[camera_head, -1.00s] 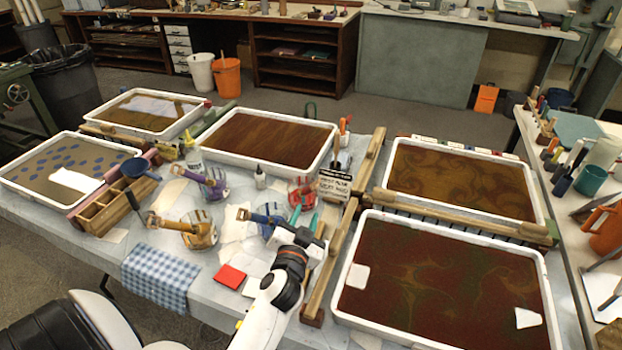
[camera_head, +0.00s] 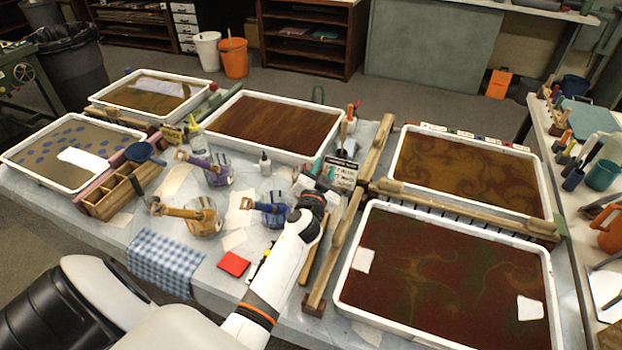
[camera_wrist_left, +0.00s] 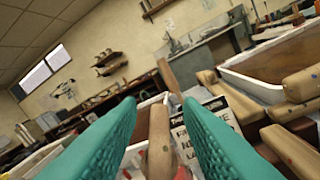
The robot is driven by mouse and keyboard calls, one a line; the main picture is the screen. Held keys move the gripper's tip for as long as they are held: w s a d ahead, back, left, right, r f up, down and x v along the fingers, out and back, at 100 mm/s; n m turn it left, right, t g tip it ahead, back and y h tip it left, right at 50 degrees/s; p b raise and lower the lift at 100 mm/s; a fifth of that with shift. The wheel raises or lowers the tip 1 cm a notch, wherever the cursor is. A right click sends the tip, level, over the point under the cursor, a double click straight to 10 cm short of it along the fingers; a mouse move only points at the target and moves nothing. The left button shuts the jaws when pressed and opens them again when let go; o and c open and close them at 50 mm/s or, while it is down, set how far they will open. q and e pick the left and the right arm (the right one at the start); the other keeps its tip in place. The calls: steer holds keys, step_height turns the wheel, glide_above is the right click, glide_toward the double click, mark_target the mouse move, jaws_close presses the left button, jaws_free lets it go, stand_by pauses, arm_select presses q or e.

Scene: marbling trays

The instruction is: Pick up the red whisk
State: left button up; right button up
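My left gripper (camera_head: 316,173) has teal fingers and is over the table, near the small lettered sign. In the left wrist view the two fingers (camera_wrist_left: 158,112) stand apart, with a wooden handle (camera_wrist_left: 159,146) in the gap between them. A bit of red shows beside the handle's lower end, so it appears to be the red whisk. Clear space shows between the handle and both fingers. In the head view my gripper and wrist hide the red whisk and most of its jar. My right gripper is not in view.
The lettered sign (camera_head: 341,172) stands close to my gripper's right. A large tray (camera_head: 345,290) and wooden bars lie further right.

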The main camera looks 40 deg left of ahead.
arm_select(q)
steer(key=shift+x, duration=0.9)
steer(key=shift+s, duration=0.1)
jaws_close()
